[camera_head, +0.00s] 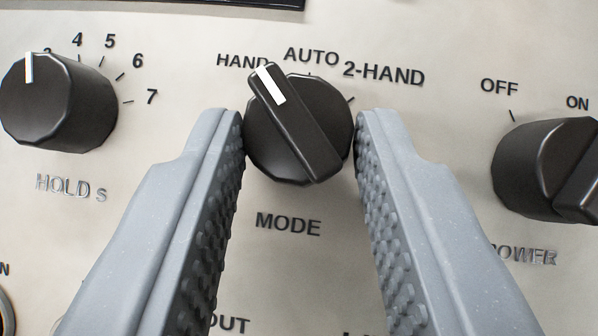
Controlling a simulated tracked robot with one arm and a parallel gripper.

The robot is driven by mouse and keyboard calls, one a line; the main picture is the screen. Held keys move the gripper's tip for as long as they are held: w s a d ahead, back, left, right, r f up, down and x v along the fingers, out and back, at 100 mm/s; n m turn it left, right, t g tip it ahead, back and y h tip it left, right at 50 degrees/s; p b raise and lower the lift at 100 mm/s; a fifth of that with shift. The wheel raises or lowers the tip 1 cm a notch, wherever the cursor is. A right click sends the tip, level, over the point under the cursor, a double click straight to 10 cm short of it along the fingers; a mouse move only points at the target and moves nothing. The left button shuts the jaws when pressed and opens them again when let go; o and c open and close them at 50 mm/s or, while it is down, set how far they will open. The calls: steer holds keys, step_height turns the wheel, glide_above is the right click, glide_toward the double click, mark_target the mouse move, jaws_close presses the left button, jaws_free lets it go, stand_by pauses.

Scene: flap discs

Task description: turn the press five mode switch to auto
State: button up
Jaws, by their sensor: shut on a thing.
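The mode switch (296,130) is a black round knob with a raised bar and a white line at one end. It sits on a beige panel above the printed word MODE. Its white line points up and left at HAND; AUTO (311,56) is printed above the knob and 2-HAND to the upper right. My gripper (300,118) has one grey, studded finger at each side of the knob and is shut on it. The fingers cover parts of the panel below.
A black HOLD S dial (57,103) with numbers around it is to the left. A black POWER switch (548,168) marked OFF and ON is to the right. A dark-edged thing (250,3) shows at the top edge. Lower labels are partly hidden.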

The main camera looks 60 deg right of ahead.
steer(key=shift+w+a+r+m+g+h+p, duration=0.15)
steer(key=shift+m+g+p, duration=0.3)
steer(key=shift+p, duration=0.65)
steer(key=shift+d+f+m+g+h+p, duration=0.1)
steer(key=shift+m+g+h+p, duration=0.15)
steer(key=shift+m+p, duration=0.6)
steer(key=shift+w+a+m+g+h+p, duration=0.1)
steer(key=shift+m+g+h+p, duration=0.3)
steer(key=shift+m+g+p, duration=0.55)
steer(key=shift+w+m+g+p, duration=0.15)
steer(key=shift+m+g+p, duration=0.65)
steer(key=shift+m, duration=0.45)
steer(key=shift+w+m+g+p, duration=0.1)
steer(key=shift+m+g+p, duration=0.65)
steer(key=shift+m, duration=0.45)
steer(key=shift+w+m+g, duration=0.1)
steer(key=shift+m+g, duration=0.6)
steer(key=shift+m, duration=0.2)
steer(key=o, duration=1)
steer(key=shift+c, duration=0.2)
steer(key=shift+a, duration=0.1)
